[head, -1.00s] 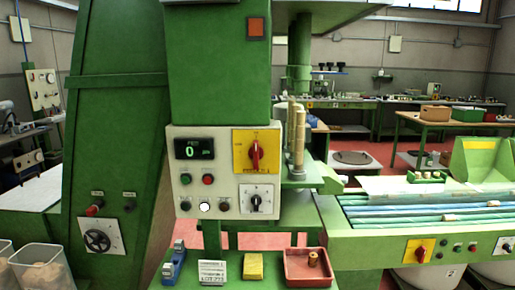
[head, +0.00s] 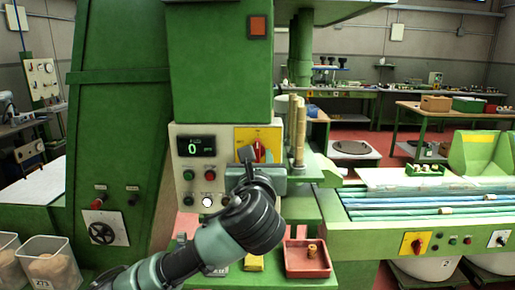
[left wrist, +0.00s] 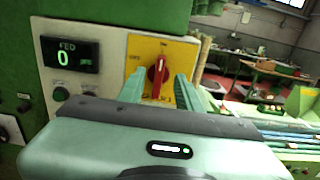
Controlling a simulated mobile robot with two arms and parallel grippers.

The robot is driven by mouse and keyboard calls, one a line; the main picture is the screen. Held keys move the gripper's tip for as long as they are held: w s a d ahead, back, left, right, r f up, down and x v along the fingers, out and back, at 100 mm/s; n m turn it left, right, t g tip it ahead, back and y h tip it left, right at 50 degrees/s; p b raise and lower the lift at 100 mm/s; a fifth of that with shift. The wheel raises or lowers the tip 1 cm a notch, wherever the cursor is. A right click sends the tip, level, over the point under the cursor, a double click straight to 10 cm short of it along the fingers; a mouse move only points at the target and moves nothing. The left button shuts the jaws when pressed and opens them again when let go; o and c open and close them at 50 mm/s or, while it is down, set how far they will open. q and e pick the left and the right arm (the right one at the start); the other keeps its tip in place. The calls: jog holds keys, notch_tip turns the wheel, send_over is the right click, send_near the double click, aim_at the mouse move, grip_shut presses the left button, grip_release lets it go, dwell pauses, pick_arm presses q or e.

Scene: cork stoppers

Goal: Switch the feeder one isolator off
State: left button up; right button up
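The isolator's red rotary handle (left wrist: 158,74) sits on a yellow plate (left wrist: 150,48) on the front panel, beside a display reading 0. In the left wrist view the handle stands about upright, toward the top label; a label that looks like OFF is at the left. In the head view the yellow plate (head: 244,137) is partly hidden by my left gripper (head: 256,160). In the left wrist view my left gripper (left wrist: 159,88) is open, its two fingers on either side of the handle. I cannot tell whether they touch it. My right gripper is out of view.
Push buttons (head: 188,174) and a white-lit one (head: 207,201) are left of my gripper. A red tray (head: 307,262) with a cork stopper (head: 312,250) stands below right. A second red switch on a yellow plate (head: 416,244) is on the conveyor at right.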

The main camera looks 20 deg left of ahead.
aim_at(255, 148)
pick_arm(q)
jog(key=shift+p+x, duration=0.35)
jog(key=shift+x, duration=2)
grip_shut()
jog(key=n, duration=0.1)
jog(key=n+p, duration=0.1)
jog(key=n, duration=0.1)
jog(key=shift+s+a+n+p, duration=0.1)
jog(key=shift+a+n+p, duration=0.2)
jog(key=shift+n, duration=0.1)
jog(key=shift+s+a+f+n+p, duration=0.1)
jog(key=shift+a+f+n+p, duration=0.2)
jog(key=shift+n, duration=2.05)
jog(key=shift+a+f+n+p, duration=0.1)
jog(key=shift+f+n, duration=0.3)
jog(key=shift+n, duration=2)
jog(key=shift+s+a+f+n+p, duration=0.15)
jog(key=shift+f+n, duration=0.15)
jog(key=shift+n, duration=2.05)
jog(key=shift+w, duration=0.1)
